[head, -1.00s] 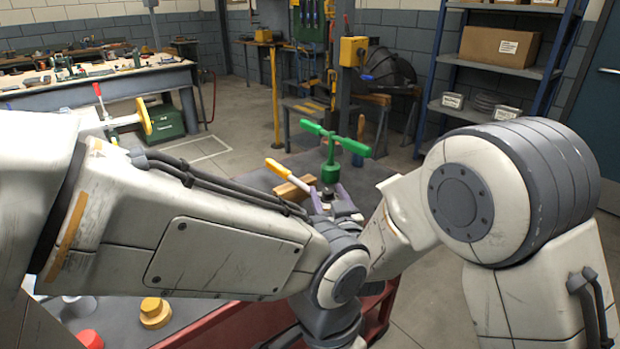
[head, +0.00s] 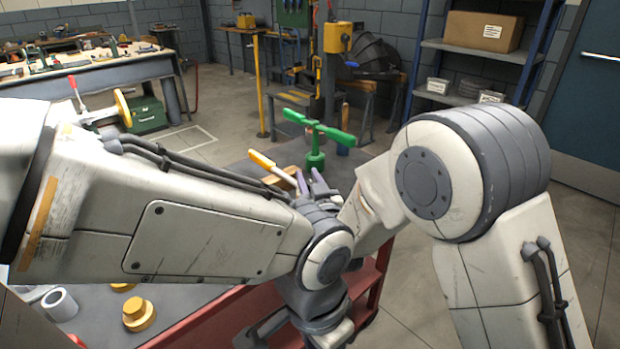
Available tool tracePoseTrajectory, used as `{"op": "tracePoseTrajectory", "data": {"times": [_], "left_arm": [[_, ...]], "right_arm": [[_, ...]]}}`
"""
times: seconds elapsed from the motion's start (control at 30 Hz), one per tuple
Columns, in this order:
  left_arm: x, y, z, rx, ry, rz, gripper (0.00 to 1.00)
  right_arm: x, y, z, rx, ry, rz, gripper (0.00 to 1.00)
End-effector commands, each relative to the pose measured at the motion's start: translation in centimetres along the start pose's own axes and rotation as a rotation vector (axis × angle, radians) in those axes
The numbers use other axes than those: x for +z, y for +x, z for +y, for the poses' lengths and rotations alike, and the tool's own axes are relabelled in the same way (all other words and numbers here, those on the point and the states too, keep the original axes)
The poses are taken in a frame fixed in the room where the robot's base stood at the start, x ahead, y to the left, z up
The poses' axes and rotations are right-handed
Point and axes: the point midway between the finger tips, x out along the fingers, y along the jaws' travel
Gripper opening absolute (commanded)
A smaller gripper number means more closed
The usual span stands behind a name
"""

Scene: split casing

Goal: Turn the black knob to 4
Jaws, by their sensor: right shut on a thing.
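The purple fingers of my right gripper (head: 310,184) show at the centre of the head view, just in front of the green three-armed handle. They are closed together on the black knob, which is now hidden by the fingers and my wrist. Its pointer and number marks cannot be seen, so its setting cannot be read. My left forearm crosses from the left in front of this spot. My left gripper cannot be made out.
A green three-armed handle (head: 315,158) stands right behind the fingers. A tool with a yellow handle (head: 262,160) lies to their left by a wooden block (head: 280,178). A yellow stepped part (head: 139,314) and a white ring (head: 60,304) lie on the grey bench top at lower left.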

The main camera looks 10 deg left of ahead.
Motion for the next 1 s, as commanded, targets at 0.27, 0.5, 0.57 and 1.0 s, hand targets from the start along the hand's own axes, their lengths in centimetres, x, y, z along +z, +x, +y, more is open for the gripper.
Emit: {"op": "tracePoseTrajectory", "data": {"times": [0.27,0.5,0.57,1.0], "left_arm": [[0.1,1.4,-0.1,0.0,0.0,0.0,0.5],[0.1,2.5,-0.2,0.0,0.0,0.0,0.5],[0.1,2.5,-0.2,0.0,0.0,0.0,0.5],[0.1,1.4,-0.1,0.0,0.0,0.0,0.5]], "right_arm": [[0.2,-0.1,0.0,-0.108,0.0,0.001,0.0],[0.2,-0.2,-0.4,-0.29,0.0,0.001,0.0],[0.1,-0.2,-0.5,-0.34,0.0,0.0,0.0],[-0.1,-0.6,-1.5,-0.618,0.003,0.0,0.0]]}}
